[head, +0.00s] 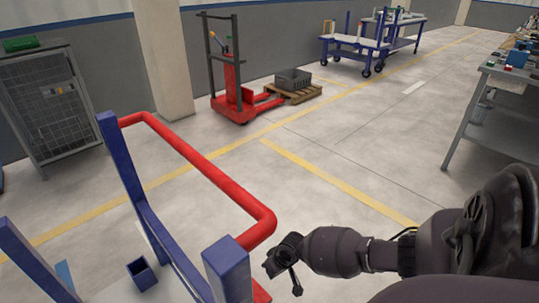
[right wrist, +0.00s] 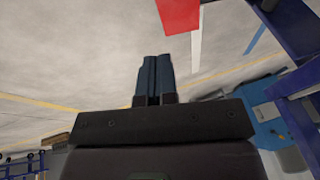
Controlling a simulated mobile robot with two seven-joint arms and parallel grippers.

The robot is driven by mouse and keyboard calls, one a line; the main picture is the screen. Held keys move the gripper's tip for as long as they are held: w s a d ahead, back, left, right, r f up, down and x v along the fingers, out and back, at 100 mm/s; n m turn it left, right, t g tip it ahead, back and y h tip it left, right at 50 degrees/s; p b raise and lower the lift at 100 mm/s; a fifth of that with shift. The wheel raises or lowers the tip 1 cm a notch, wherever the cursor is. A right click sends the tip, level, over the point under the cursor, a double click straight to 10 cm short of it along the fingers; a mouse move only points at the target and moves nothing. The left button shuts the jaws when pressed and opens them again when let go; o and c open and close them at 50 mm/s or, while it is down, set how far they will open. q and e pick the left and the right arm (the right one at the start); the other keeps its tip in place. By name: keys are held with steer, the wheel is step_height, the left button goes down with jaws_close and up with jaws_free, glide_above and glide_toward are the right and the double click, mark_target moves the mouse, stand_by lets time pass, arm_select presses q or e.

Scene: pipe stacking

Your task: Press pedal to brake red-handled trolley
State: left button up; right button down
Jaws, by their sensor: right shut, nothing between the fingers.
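The trolley's red handle (head: 205,168) is a bent tube running across the left half of the head view, joined to blue posts (head: 135,190). My right gripper (head: 295,284) hangs beside the trolley, just right of the handle's near bend. The right wrist view shows its two dark fingers (right wrist: 153,72) shut together and empty. A flat red piece (right wrist: 178,14) lies beyond the fingertips there, apart from them; I cannot tell whether it is the pedal. Blue frame bars (right wrist: 300,105) stand at the right of that view. My left gripper is not in view.
A red lift (head: 233,95) stands by a pillar, with a pallet and grey crate (head: 293,78) beside it. A grey mesh cabinet (head: 50,105) is at left and a workbench (head: 500,100) at right. The floor between is clear.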

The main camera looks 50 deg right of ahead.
arm_select(q)
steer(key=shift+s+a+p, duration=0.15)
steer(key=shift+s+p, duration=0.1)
steer(key=shift+p, duration=0.25)
arm_select(e)
steer(key=shift+s+d+r, duration=0.25)
steer(key=shift+d+r, duration=0.1)
steer(key=shift+r, duration=0.2)
steer(key=shift+s+d+r, duration=0.25)
steer(key=shift+d+r, duration=0.05)
steer(key=shift+r, duration=0.25)
steer(key=shift+s+d+r, duration=0.25)
steer(key=shift+d+r, duration=0.1)
steer(key=shift+r, duration=0.2)
